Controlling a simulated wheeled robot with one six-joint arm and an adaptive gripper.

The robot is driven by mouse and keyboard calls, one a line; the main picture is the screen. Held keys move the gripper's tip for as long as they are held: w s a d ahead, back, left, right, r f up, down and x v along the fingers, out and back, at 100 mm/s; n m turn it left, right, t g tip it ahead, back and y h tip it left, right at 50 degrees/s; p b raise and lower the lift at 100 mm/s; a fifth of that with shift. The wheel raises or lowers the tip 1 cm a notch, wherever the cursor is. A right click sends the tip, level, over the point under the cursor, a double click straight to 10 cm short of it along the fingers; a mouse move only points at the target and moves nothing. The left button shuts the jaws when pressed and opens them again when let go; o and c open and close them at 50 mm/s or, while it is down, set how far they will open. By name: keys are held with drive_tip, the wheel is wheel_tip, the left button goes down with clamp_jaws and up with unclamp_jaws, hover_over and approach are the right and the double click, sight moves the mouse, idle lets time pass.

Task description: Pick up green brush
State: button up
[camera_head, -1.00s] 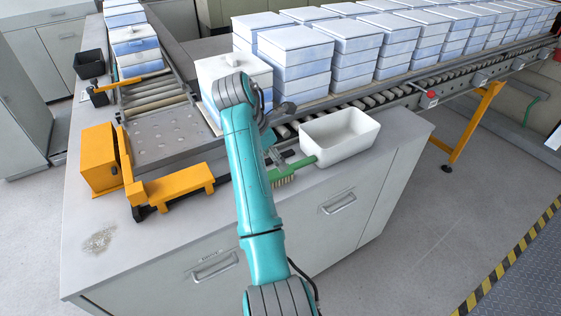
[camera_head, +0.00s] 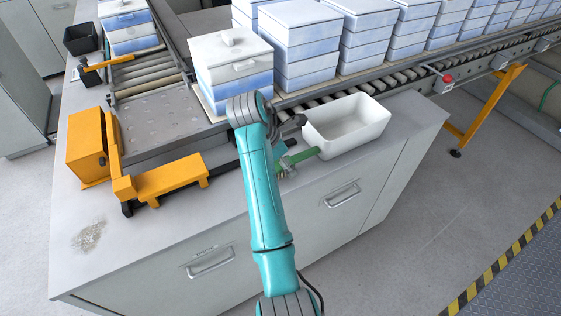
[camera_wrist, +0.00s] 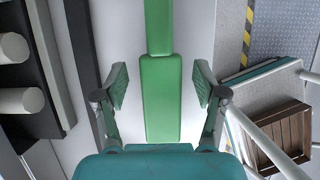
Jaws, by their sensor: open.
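The green brush (camera_head: 302,156) lies on the grey cabinet top beside the white bin, partly hidden by my arm in the head view. In the wrist view the green brush (camera_wrist: 161,90) runs lengthwise up the middle of the picture. My gripper (camera_wrist: 161,85) is open, with one finger on each side of the brush and a visible gap to it on both sides. In the head view my gripper (camera_head: 287,163) is at the brush, its fingers hard to make out. I cannot tell how far above the brush the fingers are.
A white bin (camera_head: 347,124) stands right of the brush. A roller conveyor (camera_head: 405,82) with stacks of blue-white boxes (camera_head: 297,45) runs behind. An orange bracket fixture (camera_head: 165,181) stands to the left. The cabinet's front edge is close to the brush.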

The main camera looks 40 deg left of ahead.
drive_tip(key=shift+w+d+f, duration=0.15)
drive_tip(key=shift+f, duration=0.3)
drive_tip(key=c, duration=1.3)
drive_tip(key=shift+r, duration=0.15)
